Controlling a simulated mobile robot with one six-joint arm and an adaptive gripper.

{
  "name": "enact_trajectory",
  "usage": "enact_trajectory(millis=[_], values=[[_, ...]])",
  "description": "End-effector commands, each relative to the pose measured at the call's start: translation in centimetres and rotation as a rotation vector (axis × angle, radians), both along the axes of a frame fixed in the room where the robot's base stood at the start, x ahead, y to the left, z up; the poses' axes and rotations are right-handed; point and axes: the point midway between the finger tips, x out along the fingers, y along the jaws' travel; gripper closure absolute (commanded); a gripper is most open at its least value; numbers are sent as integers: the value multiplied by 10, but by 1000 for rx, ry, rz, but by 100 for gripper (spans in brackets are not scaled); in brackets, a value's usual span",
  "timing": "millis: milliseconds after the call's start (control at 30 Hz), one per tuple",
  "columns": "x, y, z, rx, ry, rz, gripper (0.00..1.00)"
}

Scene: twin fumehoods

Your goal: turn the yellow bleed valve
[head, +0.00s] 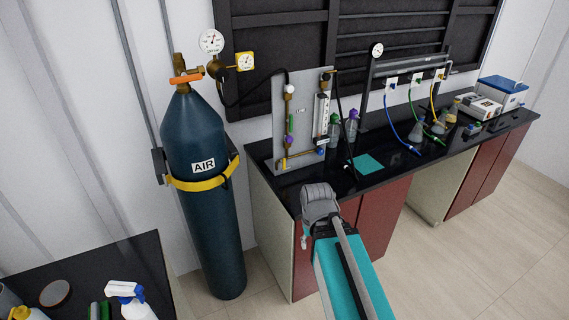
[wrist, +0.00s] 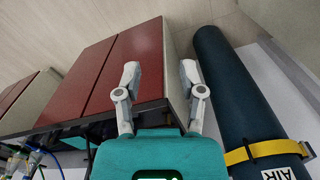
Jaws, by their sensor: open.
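A grey upright panel (head: 305,115) stands on the left end of the black bench, carrying pipes, a flowmeter and small coloured knobs. A small yellow part (head: 282,163), which looks like the yellow bleed valve, is at the panel's lower left; its handle angle is too small to tell. In the wrist view my gripper (wrist: 160,72) is open and empty, its two fingers spread in front of the red cabinet doors and the bench end. The yellow valve cannot be made out there. In the head view my arm reaches toward the bench front, below and right of the panel.
A dark blue AIR cylinder (head: 200,150) with a yellow strap (head: 200,182) stands left of the black bench (head: 375,180). Bottles (head: 350,125), a teal mat (head: 368,163) and flasks (head: 415,133) are on the bench. The floor (head: 455,250) at right is clear.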

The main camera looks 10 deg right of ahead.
Motion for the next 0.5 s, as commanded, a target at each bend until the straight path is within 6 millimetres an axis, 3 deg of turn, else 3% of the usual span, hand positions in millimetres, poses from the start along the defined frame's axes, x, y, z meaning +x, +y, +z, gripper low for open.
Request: enact_trajectory(millis=[367, 500], values=[[10, 5, -8, 38, -26, -42, 49], [31, 31, -22, 128, -79, -132, 49]])
